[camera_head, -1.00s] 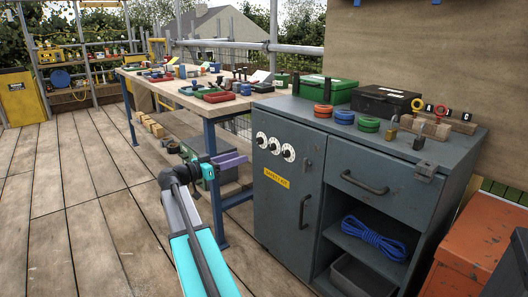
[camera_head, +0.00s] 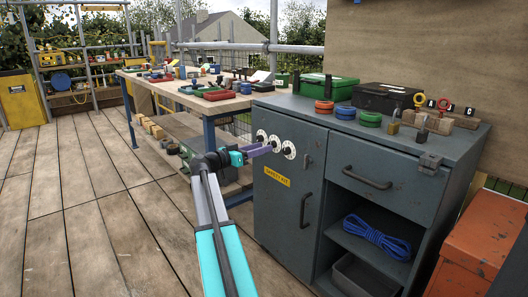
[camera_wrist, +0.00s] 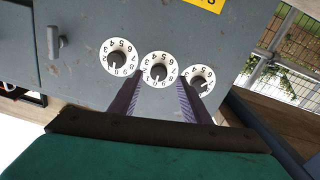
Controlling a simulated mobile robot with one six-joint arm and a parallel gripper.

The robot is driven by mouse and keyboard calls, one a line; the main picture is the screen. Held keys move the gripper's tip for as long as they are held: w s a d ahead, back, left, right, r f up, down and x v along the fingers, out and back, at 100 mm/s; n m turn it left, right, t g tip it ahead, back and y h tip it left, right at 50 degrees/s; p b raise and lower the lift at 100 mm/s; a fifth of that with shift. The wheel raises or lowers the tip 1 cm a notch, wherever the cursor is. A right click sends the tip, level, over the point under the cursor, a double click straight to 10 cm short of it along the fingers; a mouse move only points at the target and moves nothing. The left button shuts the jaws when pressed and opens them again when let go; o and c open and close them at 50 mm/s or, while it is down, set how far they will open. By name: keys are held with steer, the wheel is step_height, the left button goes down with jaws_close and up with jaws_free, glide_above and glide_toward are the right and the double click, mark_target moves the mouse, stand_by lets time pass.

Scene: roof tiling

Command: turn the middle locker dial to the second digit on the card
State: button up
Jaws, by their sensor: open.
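Three white numbered dials sit in a sloping row on the front of the grey locker (camera_head: 280,215). In the wrist view, the middle dial (camera_wrist: 158,69) has a dark knob and lies between my two purple fingertips. Its neighbours are the left-hand dial (camera_wrist: 118,57) and the right-hand dial (camera_wrist: 202,81) in that view. My gripper (camera_wrist: 160,80) is open, one finger on each side of the middle dial; I cannot tell whether they touch its knob. In the head view, my gripper (camera_head: 269,147) reaches the dials and partly covers the middle one. I cannot make out a card with digits.
The locker top carries a green case (camera_head: 326,86), a black case (camera_head: 384,97), coloured rings and padlocks. A workbench (camera_head: 190,97) stands behind left.

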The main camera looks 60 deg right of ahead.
mark_target(273, 144)
steer(key=shift+b+x, duration=0.3)
steer(key=shift+x, duration=1.05)
